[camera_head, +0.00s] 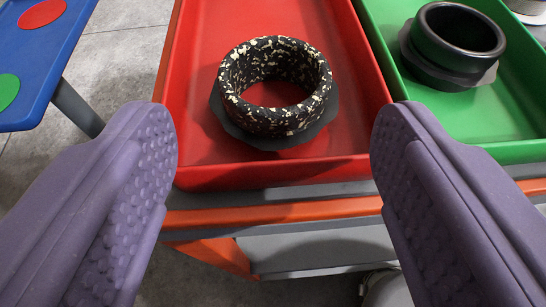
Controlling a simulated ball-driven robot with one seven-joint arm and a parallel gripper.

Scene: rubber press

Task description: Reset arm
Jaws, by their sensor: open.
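My gripper (274,142) is open and empty, with its two purple, dimpled fingers spread wide at the left and right of the view. Between and beyond the fingertips, a black ring with cream speckles (233,106) lies in a red tray (230,176). The ring rests on a dark, flat, roughly round piece (275,140). The fingers appear apart from the ring and do not touch it.
A green tray (520,151) at the right holds a plain black ring (427,45). Both trays stand on a grey and orange stand (280,214). A blue table (22,62) with a red and a green disc stands at the left. Grey floor shows between them.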

